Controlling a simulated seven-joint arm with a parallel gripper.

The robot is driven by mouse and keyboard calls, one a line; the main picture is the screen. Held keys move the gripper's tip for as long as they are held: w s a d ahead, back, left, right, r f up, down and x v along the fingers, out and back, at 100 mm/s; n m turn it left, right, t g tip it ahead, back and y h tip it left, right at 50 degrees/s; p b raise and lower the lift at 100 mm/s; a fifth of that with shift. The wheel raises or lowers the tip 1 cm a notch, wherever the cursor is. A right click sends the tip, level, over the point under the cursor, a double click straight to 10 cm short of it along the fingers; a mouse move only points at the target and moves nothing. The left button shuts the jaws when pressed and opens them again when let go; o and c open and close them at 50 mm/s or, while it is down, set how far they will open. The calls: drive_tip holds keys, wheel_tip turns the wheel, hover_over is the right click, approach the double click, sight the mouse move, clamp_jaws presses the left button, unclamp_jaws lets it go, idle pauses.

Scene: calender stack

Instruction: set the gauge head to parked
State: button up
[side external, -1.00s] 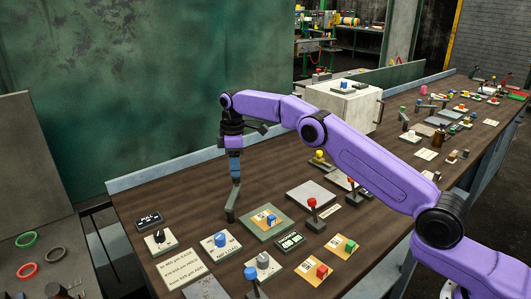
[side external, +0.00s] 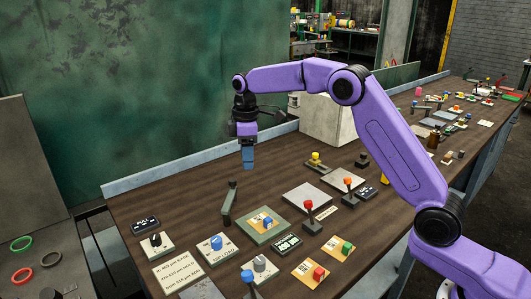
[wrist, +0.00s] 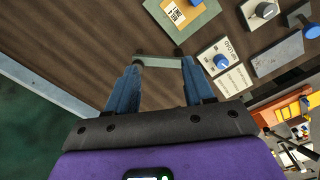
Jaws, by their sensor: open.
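No readable label tells me whether this lever is the gauge head. In the wrist view my gripper (wrist: 161,70) is open, with nothing held. A grey-green bar (wrist: 160,62), apparently the lever, shows beyond the fingertips.
A blue knob on a white plate (side external: 216,242), a black switch (side external: 155,239) and a red-topped lever (side external: 309,206) stand nearby. A white box (side external: 327,120) stands behind on the right. A low wall (side external: 150,183) edges the back.

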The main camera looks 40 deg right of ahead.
drive_tip(key=s+d+r, duration=0.1)
drive_tip(key=s+r, duration=0.2)
drive_tip(key=s, duration=0.3)
drive_tip(key=shift+s, duration=0.35)
drive_tip(key=s+a, duration=0.4)
drive_tip(key=s, duration=1.3)
drive_tip(key=s+d+f, duration=0.2)
drive_tip(key=s+d, duration=0.1)
drive_tip(key=s, duration=0.7)
drive_tip(key=s+d+f+n, duration=0.1)
drive_tip(key=s+d+f, duration=0.1)
drive_tip(key=s, duration=0.8)
drive_tip(key=shift+s+d+f, duration=0.15)
drive_tip(key=shift+s+d, duration=0.05)
drive_tip(key=shift+d, duration=0.7)
